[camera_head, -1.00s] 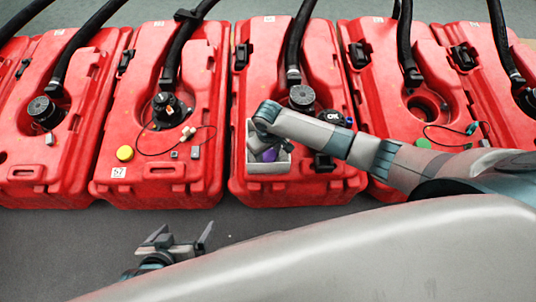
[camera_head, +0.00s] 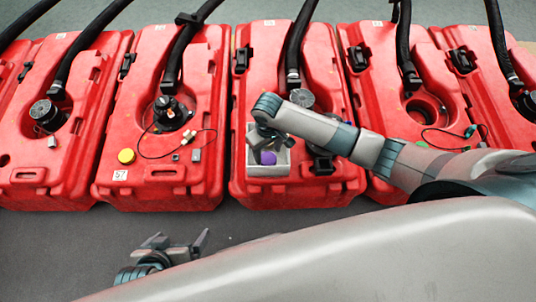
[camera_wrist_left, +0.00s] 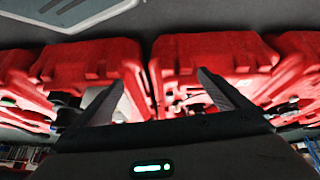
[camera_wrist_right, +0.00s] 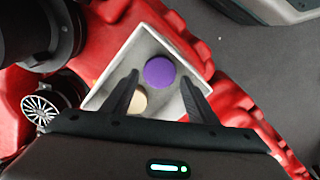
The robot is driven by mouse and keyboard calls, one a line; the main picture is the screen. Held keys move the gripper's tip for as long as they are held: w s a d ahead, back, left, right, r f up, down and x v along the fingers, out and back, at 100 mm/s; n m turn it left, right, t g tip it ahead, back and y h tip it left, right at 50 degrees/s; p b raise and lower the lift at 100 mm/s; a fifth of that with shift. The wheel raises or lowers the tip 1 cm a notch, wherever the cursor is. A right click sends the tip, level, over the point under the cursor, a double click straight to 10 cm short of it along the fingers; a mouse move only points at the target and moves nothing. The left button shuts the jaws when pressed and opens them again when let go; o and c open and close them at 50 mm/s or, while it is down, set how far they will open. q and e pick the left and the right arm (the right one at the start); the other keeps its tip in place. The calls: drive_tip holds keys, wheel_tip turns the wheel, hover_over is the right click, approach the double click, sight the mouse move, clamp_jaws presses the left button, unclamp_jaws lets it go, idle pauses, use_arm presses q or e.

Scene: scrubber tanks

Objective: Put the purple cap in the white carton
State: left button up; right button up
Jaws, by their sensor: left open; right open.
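The purple cap (camera_head: 240,158) lies inside the white carton (camera_head: 268,170) on the middle red tank. In the right wrist view the purple cap (camera_wrist_right: 159,72) rests in the white carton (camera_wrist_right: 117,72), apart from both fingers. My right gripper (camera_head: 266,152) is over the carton with its fingers spread, nothing between them; it also shows in the right wrist view (camera_wrist_right: 166,85). A cream round thing (camera_wrist_right: 138,101) lies in the carton, partly hidden by a finger. My left gripper (camera_head: 180,245) is open and empty over the grey floor, low at the left.
Red tanks with black hoses (camera_head: 176,55) stand in a row. A yellow cap (camera_head: 126,156) and a small cable with connectors (camera_head: 187,136) lie on the tank to the left. Grey floor (camera_head: 60,240) lies in front.

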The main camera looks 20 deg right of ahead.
sight(268, 159)
use_arm(q)
drive_tip(key=shift+s+a+f+g+y+p, duration=0.1)
drive_tip(key=shift+s+a+g+y+p, duration=0.3)
drive_tip(key=shift+s+a+g+p, duration=0.4)
use_arm(e)
wheel_tip(268, 159, up, 7)
use_arm(q)
drive_tip(key=shift+w+a, duration=0.1)
use_arm(e)
drive_tip(key=shift+f, duration=0.1)
drive_tip(key=s+a+f+t+y, duration=0.25)
drive_tip(key=s+a, duration=0.35)
drive_tip(key=s, duration=0.4)
drive_tip(key=s+d+r+m+t+h, duration=0.1)
drive_tip(key=s+d+r+t, duration=0.1)
drive_tip(key=s+d, duration=0.8)
drive_tip(key=shift+s+r, duration=0.3)
drive_tip(key=shift+s, duration=0.8)
use_arm(q)
drive_tip(key=shift+w, duration=0.1)
use_arm(e)
drive_tip(key=shift+f, duration=0.1)
